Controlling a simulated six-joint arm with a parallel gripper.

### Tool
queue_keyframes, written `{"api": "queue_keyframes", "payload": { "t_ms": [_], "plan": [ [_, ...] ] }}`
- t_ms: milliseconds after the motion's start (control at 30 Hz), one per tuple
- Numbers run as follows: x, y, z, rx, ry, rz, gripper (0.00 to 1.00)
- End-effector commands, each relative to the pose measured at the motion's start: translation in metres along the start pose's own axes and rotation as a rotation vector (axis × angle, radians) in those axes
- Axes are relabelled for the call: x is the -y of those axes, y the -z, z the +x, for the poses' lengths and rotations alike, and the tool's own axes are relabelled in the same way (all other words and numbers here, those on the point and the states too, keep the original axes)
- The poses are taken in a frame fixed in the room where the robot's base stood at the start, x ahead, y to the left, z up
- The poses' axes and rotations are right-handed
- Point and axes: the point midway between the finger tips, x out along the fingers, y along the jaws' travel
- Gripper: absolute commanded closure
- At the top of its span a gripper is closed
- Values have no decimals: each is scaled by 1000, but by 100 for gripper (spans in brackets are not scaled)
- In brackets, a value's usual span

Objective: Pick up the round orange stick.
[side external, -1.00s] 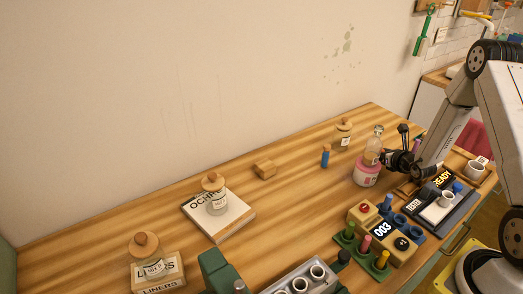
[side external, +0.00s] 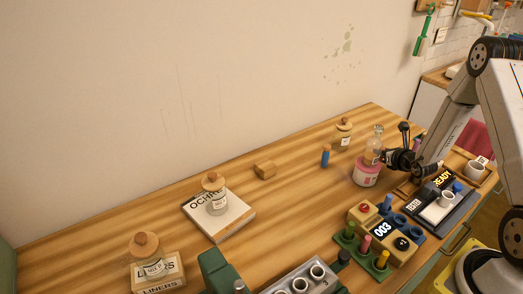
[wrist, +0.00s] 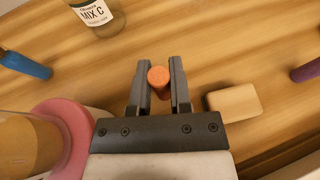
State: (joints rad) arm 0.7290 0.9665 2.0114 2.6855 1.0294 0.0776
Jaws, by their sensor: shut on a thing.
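The round orange stick (wrist: 159,77) stands between my gripper's two fingers in the wrist view, its round top facing the camera. My gripper (wrist: 159,90) is shut on it, with a finger against each side. In the side external view my gripper (side external: 389,158) is low over the right part of the table, by the pink jar. The orange stick cannot be made out there, so I cannot tell from that view whether it is off the table.
A pink jar (wrist: 74,135) is close on the left in the wrist view, and a wooden block (wrist: 234,102) on the right. A blue stick (wrist: 24,65), a purple stick (wrist: 306,71) and a MIX C bottle (wrist: 98,14) stand farther off. The table's middle (side external: 285,205) is mostly clear.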

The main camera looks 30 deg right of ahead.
Motion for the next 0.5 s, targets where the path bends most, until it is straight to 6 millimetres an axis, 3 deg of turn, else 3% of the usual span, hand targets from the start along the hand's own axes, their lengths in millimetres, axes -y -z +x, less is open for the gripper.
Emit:
{"api": "queue_keyframes", "payload": {
  "t_ms": [500],
  "plan": [
    [0, -53, -22, 4, 0, -1, 100]
  ]
}}
